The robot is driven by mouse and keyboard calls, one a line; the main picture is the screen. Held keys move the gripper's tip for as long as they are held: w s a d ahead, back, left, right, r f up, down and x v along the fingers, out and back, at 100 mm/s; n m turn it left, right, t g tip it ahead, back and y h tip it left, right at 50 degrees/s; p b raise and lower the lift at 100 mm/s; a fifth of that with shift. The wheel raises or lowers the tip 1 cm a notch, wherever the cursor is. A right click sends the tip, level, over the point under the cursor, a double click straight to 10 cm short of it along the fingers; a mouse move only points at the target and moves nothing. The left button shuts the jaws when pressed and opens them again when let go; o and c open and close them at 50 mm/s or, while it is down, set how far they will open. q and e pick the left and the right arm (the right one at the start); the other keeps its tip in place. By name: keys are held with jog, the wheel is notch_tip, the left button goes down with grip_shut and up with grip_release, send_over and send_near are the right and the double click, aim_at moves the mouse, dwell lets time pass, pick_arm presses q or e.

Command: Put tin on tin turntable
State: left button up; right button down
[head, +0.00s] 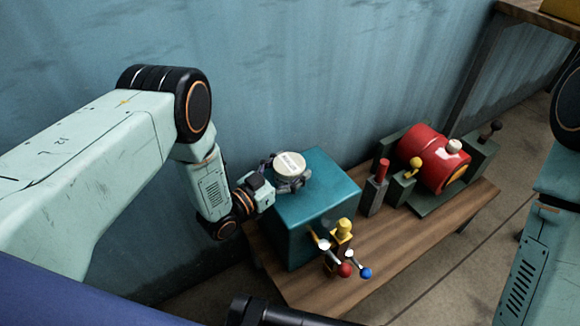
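The tin (290,162) is round with a pale, labelled lid and stands upright at the back left corner of the teal box (325,198). My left gripper (290,181) reaches in from the left, with its dark fingers around the sides of the tin, and looks shut on it. The tin's lower part is hidden by the fingers, so I cannot tell whether it touches the box top or is held just above it. I cannot make out a separate turntable. My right gripper is out of view; only part of my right arm shows at the right edge.
The box stands on a wooden bench (400,251). A yellow-topped tap (343,230) with red and blue knobs sits at the box's front. A red drum (430,158) lies in a green cradle to the right, beside levers. A blue wall rises behind.

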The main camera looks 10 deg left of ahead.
pick_arm(q)
jog(key=shift+o, duration=1.7)
jog(key=shift+r, duration=0.15)
